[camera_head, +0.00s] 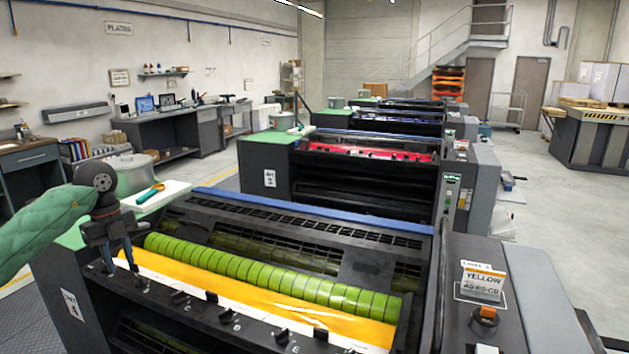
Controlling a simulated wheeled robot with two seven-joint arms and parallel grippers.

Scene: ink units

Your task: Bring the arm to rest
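My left arm in a green sleeve comes in from the left. My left gripper (121,266) points down over the left end of the near ink unit (300,232). Its two fingers stand apart with nothing seen between them. The fingertips are close to the yellow ink (250,297) and the end of the green roller (270,277); I cannot tell whether they touch. My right gripper is out of view.
A tool with a green handle (151,193) lies on a white pad (172,191) beside a grey pot (128,172), close behind my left gripper. Black keys (228,315) line the unit's front. A YELLOW sign (483,283) stands at right. More units stand behind.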

